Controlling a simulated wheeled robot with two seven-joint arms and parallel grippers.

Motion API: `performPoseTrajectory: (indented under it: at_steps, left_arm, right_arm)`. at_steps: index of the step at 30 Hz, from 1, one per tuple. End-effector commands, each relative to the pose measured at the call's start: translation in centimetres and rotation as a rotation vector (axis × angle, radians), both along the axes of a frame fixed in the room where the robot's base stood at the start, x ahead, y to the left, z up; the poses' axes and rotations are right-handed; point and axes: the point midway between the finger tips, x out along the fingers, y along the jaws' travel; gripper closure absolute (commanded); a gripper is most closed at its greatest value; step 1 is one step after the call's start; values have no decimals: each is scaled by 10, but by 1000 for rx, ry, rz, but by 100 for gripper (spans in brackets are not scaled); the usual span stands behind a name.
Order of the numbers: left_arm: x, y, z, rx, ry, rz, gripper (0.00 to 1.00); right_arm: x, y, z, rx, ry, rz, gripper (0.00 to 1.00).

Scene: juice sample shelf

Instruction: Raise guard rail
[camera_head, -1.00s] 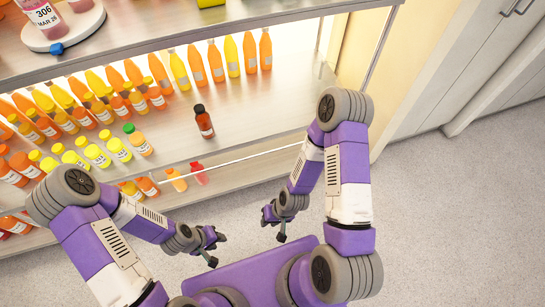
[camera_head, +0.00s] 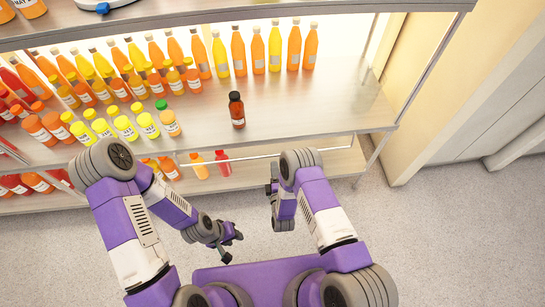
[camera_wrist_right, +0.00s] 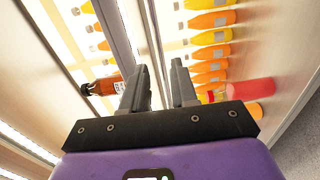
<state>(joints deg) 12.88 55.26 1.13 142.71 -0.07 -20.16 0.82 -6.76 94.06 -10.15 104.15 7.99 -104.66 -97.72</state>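The guard rail (camera_head: 300,153) is a thin pale bar running along the front of the lower shelf, below the edge of the middle shelf. In the right wrist view the rail (camera_wrist_right: 153,40) runs lengthwise and passes in line with the gap between my fingers. My right gripper (camera_head: 271,180) is close to the rail; its fingers (camera_wrist_right: 160,85) are apart with nothing clamped. I cannot tell whether the rail lies between the fingertips or just beyond them. My left gripper (camera_head: 232,248) hangs over the floor, away from the shelf, its fingers apart and empty.
Rows of orange and yellow bottles (camera_head: 275,48) stand behind and to the left. A red bottle (camera_head: 222,163) stands on the lower shelf. The floor (camera_head: 430,230) at right is clear.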

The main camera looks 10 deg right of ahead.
Motion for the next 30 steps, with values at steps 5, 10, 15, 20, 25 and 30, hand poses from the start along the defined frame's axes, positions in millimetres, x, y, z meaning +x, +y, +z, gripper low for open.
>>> performPoseTrajectory:
  at_steps: [5,10,15,20,25,30]
  left_arm:
    - [0,0,-11,0,0,0,64]
    - [0,0,-20,0,0,0,64]
    - [0,0,-24,0,0,0,64]
    - [0,0,-24,0,0,0,64]
    - [0,0,-24,0,0,0,64]
    - [0,0,-24,0,0,0,64]
  right_arm:
    - [28,0,-2,2,-5,-2,72]
    - [53,-1,-3,3,-2,-2,72]
    - [67,0,-3,2,1,-1,72]
    - [70,0,-2,3,1,0,72]
    - [69,0,-2,3,2,0,77]
    - [69,0,-2,3,2,0,100]
